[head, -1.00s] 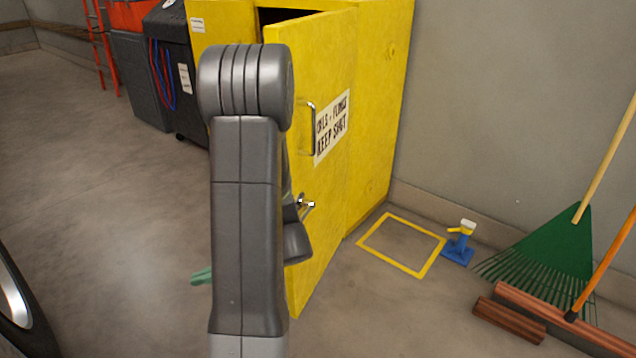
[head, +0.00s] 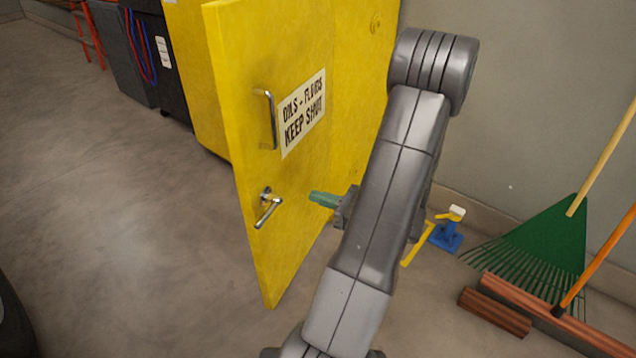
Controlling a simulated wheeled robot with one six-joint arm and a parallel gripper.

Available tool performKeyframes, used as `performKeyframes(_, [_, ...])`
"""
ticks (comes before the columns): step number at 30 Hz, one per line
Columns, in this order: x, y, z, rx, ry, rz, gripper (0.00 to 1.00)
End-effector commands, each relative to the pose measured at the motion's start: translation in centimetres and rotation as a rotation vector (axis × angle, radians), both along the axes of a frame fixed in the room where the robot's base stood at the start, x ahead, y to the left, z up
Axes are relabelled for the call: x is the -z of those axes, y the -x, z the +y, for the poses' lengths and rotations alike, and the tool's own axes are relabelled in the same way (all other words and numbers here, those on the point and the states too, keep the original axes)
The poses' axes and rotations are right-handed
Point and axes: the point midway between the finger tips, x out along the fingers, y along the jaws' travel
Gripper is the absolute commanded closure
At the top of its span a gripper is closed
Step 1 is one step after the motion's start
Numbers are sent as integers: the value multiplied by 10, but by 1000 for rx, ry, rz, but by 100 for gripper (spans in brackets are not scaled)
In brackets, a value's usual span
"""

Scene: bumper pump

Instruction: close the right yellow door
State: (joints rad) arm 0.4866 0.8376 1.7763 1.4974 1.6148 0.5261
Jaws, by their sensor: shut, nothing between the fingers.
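The right yellow door (head: 285,190) stands ajar, swung out from the yellow cabinet (head: 188,75). Its outer face is toward me, with an upright bar handle (head: 270,120), a lever handle (head: 267,207) below it and a sign (head: 303,113) reading "OILS - FLUIDS KEEP SHUT". My gripper (head: 318,198) is on the outer side of the door, to the right of the lever, with its green fingers together and pointing left toward the door face. I cannot tell whether the fingertips touch the door. My arm hides part of the floor and wall behind it.
A blue and yellow pump-like item (head: 447,232) stands on the floor right of my arm. A green rake (head: 545,245) and a broom (head: 535,305) are at the right by the wall. A dark cart (head: 160,60) stands at the back left.

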Motion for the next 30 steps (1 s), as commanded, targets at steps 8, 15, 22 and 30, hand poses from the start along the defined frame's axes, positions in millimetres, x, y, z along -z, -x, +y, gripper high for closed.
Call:
performKeyframes(8, [2, -16, 42, -6, 1, 0, 100])
performKeyframes(15, [2, -34, 84, -5, 2, -1, 100])
performKeyframes(22, [1, -47, 114, -3, 2, -1, 100])
performKeyframes(30, [0, -52, 124, -1, 2, 1, 100])
